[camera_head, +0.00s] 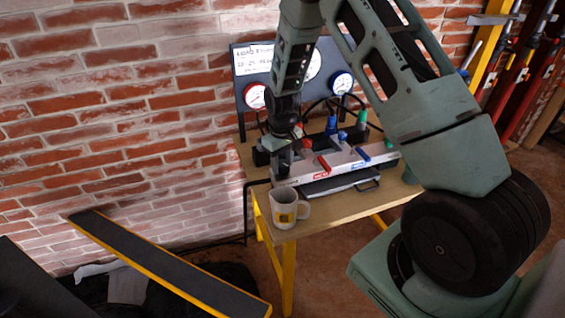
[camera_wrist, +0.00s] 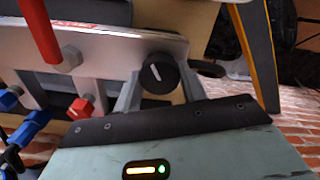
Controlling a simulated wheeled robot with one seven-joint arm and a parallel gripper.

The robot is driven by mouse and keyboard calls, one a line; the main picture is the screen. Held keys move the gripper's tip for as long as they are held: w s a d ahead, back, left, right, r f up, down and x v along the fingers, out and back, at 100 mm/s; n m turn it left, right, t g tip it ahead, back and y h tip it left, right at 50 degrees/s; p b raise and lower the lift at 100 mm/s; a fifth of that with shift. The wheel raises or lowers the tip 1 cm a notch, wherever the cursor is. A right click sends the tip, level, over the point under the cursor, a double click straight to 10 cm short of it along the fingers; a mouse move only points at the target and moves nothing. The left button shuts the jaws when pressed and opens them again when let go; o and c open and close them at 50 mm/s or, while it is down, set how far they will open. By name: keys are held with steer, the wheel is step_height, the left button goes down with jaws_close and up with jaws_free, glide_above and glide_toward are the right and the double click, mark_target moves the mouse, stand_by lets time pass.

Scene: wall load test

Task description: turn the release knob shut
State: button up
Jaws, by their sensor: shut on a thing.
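The release knob (camera_wrist: 159,73) is a round black knob with a white pointer line, at the end of the silver valve manifold (camera_wrist: 110,47) in the wrist view. My gripper (camera_wrist: 160,88) has its two grey fingers on either side of the knob and is shut on it. In the head view my gripper (camera_head: 281,168) reaches down to the left end of the manifold (camera_head: 347,159). The knob is hidden there behind my gripper.
A red lever (camera_wrist: 40,30) and small red and blue valves stand on the manifold. The yellow-legged table (camera_head: 330,212) also holds a white mug (camera_head: 284,208) close to my gripper. A gauge board (camera_head: 257,62) stands behind. A yellow-edged ramp (camera_head: 165,262) lies at lower left.

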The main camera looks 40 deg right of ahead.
mark_target(282, 163)
steer(key=m, duration=0.5)
steer(key=shift+m, duration=0.4)
steer(key=shift+r, duration=0.1)
stand_by(0.3)
steer(key=o, duration=1)
step_height(282, 163, up, 17)
steer(key=shift+a+r+b, duration=0.1)
steer(key=shift+r+b, duration=0.1)
steer(key=shift+b, duration=0.75)
